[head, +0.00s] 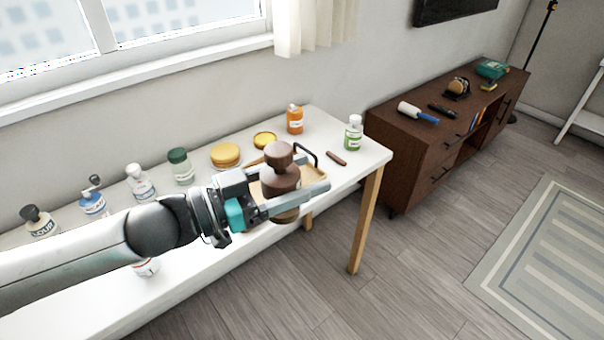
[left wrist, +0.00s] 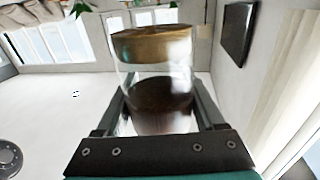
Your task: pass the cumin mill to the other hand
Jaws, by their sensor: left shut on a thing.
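The cumin mill (head: 281,178) has a dark brown rounded top and body, with a lighter base showing below the fingers. My left gripper (head: 293,199) is shut around the mill's middle and holds it over the front edge of the white table, at the table's right part. In the left wrist view the mill (left wrist: 155,65) shows a clear glass section, a wooden end cap and a dark brown part between the fingers of my left gripper (left wrist: 160,105). My right gripper is in neither view.
The white table (head: 350,172) carries several bottles and jars, including a green-labelled bottle (head: 354,133) and an orange bottle (head: 295,119). A tray with a black handle (head: 307,153) sits behind the mill. A brown cabinet (head: 418,150) stands right; floor in front is clear.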

